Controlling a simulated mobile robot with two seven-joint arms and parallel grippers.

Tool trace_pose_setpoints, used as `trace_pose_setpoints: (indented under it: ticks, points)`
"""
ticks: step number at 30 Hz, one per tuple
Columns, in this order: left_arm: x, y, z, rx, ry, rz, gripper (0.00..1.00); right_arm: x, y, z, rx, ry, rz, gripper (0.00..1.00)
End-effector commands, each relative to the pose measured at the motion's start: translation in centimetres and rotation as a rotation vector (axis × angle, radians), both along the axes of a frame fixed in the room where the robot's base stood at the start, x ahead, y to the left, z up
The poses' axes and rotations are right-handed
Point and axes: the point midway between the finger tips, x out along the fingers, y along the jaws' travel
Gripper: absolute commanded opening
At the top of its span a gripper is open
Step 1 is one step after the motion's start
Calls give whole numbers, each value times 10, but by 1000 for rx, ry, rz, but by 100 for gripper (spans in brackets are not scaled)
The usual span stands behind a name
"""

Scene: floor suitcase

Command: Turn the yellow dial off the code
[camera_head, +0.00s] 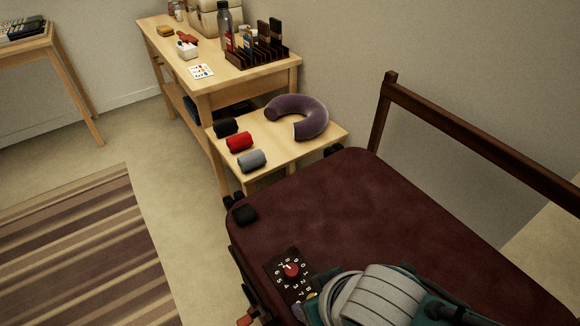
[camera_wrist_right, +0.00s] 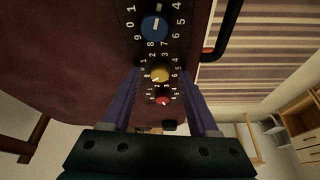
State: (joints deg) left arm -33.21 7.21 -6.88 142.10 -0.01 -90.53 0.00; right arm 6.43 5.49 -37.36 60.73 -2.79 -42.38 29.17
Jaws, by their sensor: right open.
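The yellow dial (camera_wrist_right: 161,73) lies on a dark numbered panel on the suitcase, between a blue dial (camera_wrist_right: 154,28) and a red dial (camera_wrist_right: 163,100) in the wrist view. My right gripper (camera_wrist_right: 161,80) is open, its purple fingers on either side of the yellow dial with gaps visible. I cannot tell whether the fingertips touch the panel. The yellow dial's pointer is too small to read. My left gripper is not in view.
The maroon suitcase (camera_head: 330,205) fills the lower right, with a dark wooden rail (camera_head: 480,140) behind. A low table holds a purple neck pillow (camera_head: 300,117) and rolled cloths (camera_head: 239,142). A striped rug (camera_head: 85,255) lies on the floor at left.

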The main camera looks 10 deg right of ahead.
Motion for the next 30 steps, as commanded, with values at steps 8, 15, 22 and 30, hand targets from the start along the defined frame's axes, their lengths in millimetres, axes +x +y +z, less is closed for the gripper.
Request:
trace_pose_setpoints:
  ticks: [8, 15, 22, 30]
  points:
    - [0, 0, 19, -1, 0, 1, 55, -8, -2, 25, 0, 0, 0, 60]
    - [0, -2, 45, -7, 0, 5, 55, -26, -5, 68, 1, -1, 0, 60]
    - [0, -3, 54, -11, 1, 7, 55, -36, -7, 90, 0, 0, 0, 60]
    - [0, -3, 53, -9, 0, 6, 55, -37, -8, 92, -1, 0, 0, 60]
